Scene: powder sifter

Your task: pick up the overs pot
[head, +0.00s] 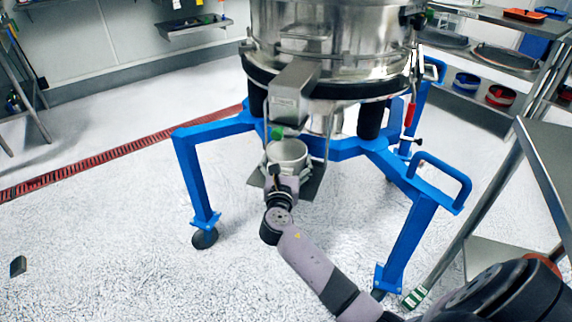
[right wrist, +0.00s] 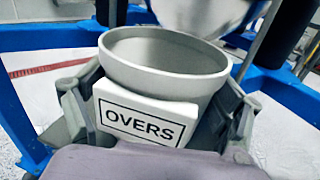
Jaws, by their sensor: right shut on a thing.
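The overs pot (head: 288,154) is a light grey, open-topped round pot under the sifter's spout in the head view. In the right wrist view the pot (right wrist: 165,65) stands upright, with a white "OVERS" label (right wrist: 143,119) facing the camera. My right gripper (right wrist: 155,115) has its fingers on both sides of the pot and is shut on it. In the head view my right gripper (head: 283,183) is just in front of the pot. A grey plate (head: 308,182) shows beneath the pot; I cannot tell whether they touch. My left gripper is not in view.
The steel powder sifter (head: 330,45) stands above on a blue wheeled frame (head: 200,175), whose legs flank my right arm. A discharge chute (head: 292,90) hangs over the pot. Steel shelving (head: 555,165) is at the right.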

